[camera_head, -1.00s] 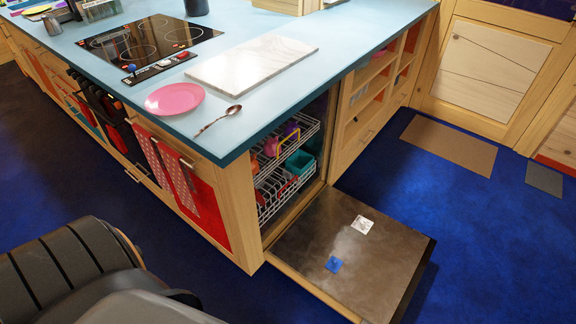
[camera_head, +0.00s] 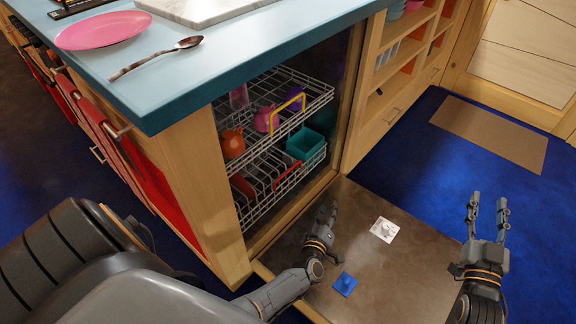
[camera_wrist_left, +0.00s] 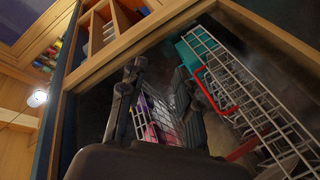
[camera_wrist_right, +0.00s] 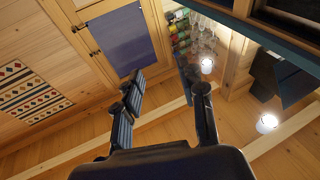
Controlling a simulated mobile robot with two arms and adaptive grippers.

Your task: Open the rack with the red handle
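The lower rack (camera_head: 270,185) of the open dishwasher has a red handle (camera_head: 288,177) on its front. The red handle also shows in the left wrist view (camera_wrist_left: 212,90). The upper rack (camera_head: 300,98) has a yellow handle (camera_head: 287,112). Both racks are inside the cabinet. My left gripper (camera_head: 328,217) is over the open door, below and in front of the red handle, apart from it. Its fingers are spread and empty in the left wrist view (camera_wrist_left: 155,85). My right gripper (camera_head: 487,209) is open and empty, to the right of the door.
The lowered door (camera_head: 400,270) carries a white piece (camera_head: 384,229) and a blue piece (camera_head: 345,284). The blue counter (camera_head: 180,85) overhangs the racks and holds a pink plate (camera_head: 103,30) and a spoon (camera_head: 157,56). Teal, orange and pink dishes sit in the racks.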

